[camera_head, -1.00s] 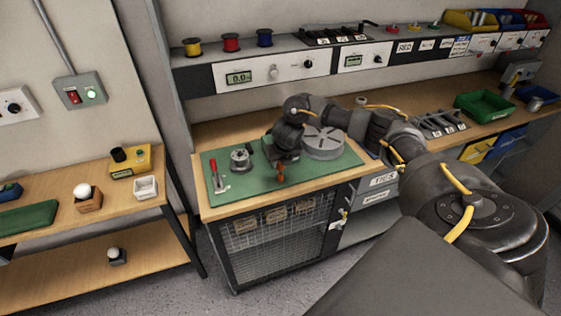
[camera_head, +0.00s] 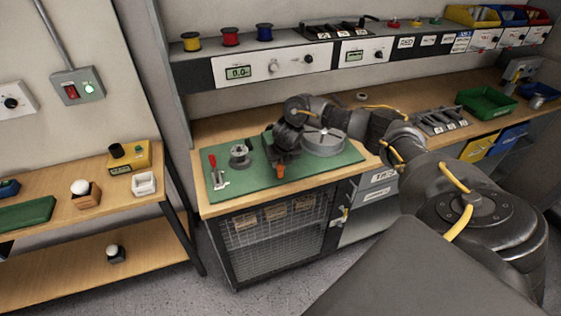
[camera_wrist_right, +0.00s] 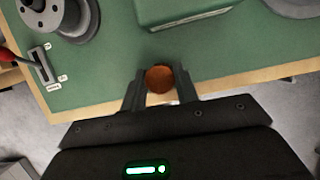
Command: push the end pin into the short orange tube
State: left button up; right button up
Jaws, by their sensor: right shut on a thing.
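My right gripper (camera_wrist_right: 160,92) is shut on the short orange tube (camera_wrist_right: 159,79), which shows end-on as an orange-brown round between the fingers. In the head view the orange tube (camera_head: 281,169) is small, below my right gripper (camera_head: 283,158), near the front edge of the green mat (camera_head: 218,203). I cannot make out the end pin. My left gripper is not in view.
A green block (camera_wrist_right: 185,12) is just beyond the tube. A side bench stands left, across a floor gap.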

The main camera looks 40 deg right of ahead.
jog(key=shift+f, duration=0.15)
jog(key=o, duration=1.2)
notch_tip(320, 180, up, 5)
jog(key=p, duration=0.4)
